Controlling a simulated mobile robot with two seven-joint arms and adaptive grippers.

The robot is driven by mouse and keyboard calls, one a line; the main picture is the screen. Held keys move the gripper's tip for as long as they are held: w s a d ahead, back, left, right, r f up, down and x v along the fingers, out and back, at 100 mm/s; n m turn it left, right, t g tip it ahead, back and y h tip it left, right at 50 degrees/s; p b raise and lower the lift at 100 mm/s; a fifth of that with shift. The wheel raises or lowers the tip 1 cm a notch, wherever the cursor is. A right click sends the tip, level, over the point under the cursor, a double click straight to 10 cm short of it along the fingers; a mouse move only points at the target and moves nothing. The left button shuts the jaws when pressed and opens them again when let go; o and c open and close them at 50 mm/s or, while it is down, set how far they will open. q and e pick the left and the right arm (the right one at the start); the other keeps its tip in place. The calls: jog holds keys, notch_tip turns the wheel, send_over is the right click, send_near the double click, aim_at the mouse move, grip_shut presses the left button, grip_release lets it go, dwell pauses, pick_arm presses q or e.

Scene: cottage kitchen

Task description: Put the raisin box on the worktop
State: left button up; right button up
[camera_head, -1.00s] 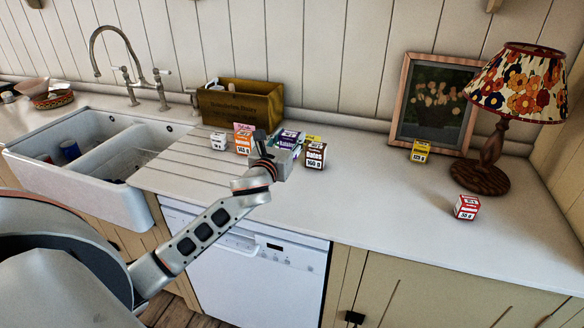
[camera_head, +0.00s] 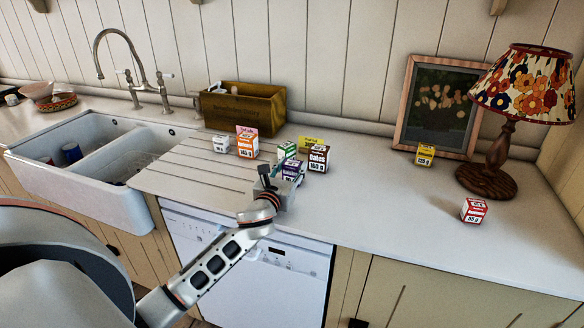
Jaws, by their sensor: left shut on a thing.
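The purple raisin box (camera_head: 293,170) is over the worktop (camera_head: 390,212), near its front edge by the other boxes. My left gripper (camera_head: 280,180) is shut on it from the near side and hides part of it. I cannot tell whether the raisin box touches the worktop or hangs just above it. My right gripper is not in view.
Close behind stand a brown box (camera_head: 319,158), a green-and-white box (camera_head: 287,150), a yellow box (camera_head: 309,142), an orange box (camera_head: 247,144) and a white box (camera_head: 221,144). A wooden crate (camera_head: 243,109) is behind. A red box (camera_head: 474,211) stands right; the worktop between is clear.

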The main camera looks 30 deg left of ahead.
pick_arm(q)
jog(key=shift+f, duration=0.15)
jog(key=o, duration=0.9)
jog(key=shift+o, duration=1.2)
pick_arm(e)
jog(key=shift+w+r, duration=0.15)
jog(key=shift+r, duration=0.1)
pick_arm(q)
jog(key=v, duration=1.1)
jog(key=shift+a, duration=0.1)
jog(key=shift+s, duration=0.45)
